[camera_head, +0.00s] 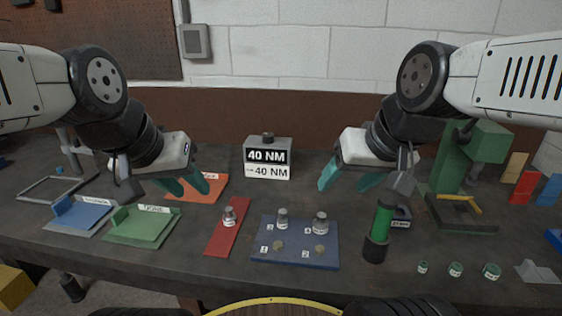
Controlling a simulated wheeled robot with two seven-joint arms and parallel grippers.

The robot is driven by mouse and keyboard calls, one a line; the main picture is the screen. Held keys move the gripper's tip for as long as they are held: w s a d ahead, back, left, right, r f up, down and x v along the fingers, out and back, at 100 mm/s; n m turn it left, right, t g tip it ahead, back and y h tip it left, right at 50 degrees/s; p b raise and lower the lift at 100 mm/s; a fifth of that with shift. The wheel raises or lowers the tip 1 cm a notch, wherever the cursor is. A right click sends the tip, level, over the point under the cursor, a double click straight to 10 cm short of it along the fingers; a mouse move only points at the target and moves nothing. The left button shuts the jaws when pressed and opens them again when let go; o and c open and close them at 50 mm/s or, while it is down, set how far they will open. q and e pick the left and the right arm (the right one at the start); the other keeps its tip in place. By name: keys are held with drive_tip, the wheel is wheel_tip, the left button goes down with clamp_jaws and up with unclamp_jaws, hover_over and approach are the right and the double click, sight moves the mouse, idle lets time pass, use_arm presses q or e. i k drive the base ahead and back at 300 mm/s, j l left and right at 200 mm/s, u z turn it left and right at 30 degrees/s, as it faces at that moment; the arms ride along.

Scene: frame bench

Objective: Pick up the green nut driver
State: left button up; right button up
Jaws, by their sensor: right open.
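The green nut driver (384,219) stands upright at the right of the bench, its lower end in a black cup-like holder (375,250). My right gripper (348,181) is open and empty, above the bench to the left of and behind the nut driver, not touching it. My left gripper (183,183) looks open and empty, above the bench near an orange mat (208,190).
A blue board (260,256) with several metal parts lies at centre, beside a red strip (222,238). A 40 NM block (268,170) stands behind. A green press (455,160) and small jars (455,269) are at right. Blue and green trays (130,238) lie left.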

sight(388, 203)
drive_tip(key=k+l+u, duration=0.1)
drive_tip(key=k+l, duration=0.25)
drive_tip(key=l+u, duration=0.25)
drive_tip(key=k+l+u, duration=0.2)
drive_tip(key=l, duration=0.25)
drive_tip(key=k+j+z, duration=0.2)
drive_tip(key=j, duration=0.2)
drive_tip(key=k+j+z, duration=0.25)
drive_tip(key=j+z, duration=0.15)
drive_tip(key=z, duration=0.45)
drive_tip(key=l+z, duration=0.2)
drive_tip(key=z, duration=0.2)
